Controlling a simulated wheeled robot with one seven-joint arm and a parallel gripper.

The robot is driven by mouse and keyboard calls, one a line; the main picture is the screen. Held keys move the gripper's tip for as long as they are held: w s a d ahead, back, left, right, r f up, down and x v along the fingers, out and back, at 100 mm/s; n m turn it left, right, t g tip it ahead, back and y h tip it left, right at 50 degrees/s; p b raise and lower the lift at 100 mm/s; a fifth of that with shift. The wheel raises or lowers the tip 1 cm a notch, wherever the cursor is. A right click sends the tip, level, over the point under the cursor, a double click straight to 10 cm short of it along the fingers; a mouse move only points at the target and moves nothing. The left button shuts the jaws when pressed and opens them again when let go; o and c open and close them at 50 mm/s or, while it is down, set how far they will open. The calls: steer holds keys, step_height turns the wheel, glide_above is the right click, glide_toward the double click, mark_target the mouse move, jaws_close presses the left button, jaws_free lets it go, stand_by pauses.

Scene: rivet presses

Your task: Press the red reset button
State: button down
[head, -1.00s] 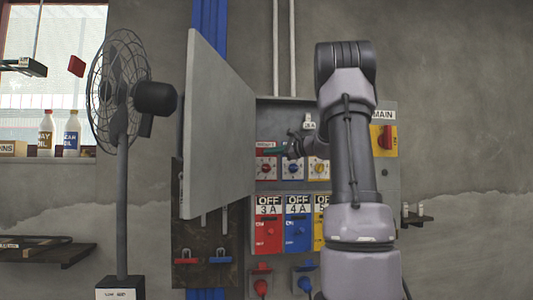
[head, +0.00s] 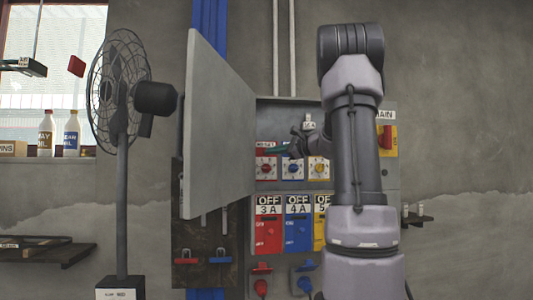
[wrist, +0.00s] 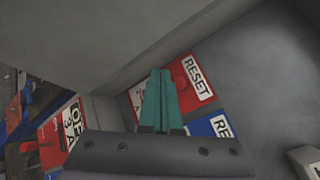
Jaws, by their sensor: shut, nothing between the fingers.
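The red reset unit (head: 265,169) sits at the left of a row inside the open grey cabinet, with a round red control on its face. In the wrist view its red plate (wrist: 183,76) carries a white RESET label (wrist: 197,77); the fingers cover part of the plate, and I cannot make out the button there. My gripper (head: 279,152) has teal fingers, shut and empty, pointing left near the top of the red and blue units. In the wrist view the fingertips (wrist: 158,72) overlap the red plate's left part; contact cannot be told.
The blue reset unit (head: 292,169) and yellow unit (head: 318,169) stand to the right. OFF-labelled red (head: 268,228) and blue (head: 298,228) switches sit below. The open cabinet door (head: 217,125) juts out at left, beside a fan (head: 120,95). A MAIN switch (head: 386,138) is at right.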

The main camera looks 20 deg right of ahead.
steer(key=shift+s+a, duration=0.15)
steer(key=shift+s, duration=0.35)
steer(key=shift+s+a, duration=0.15)
steer(key=shift+s, duration=0.35)
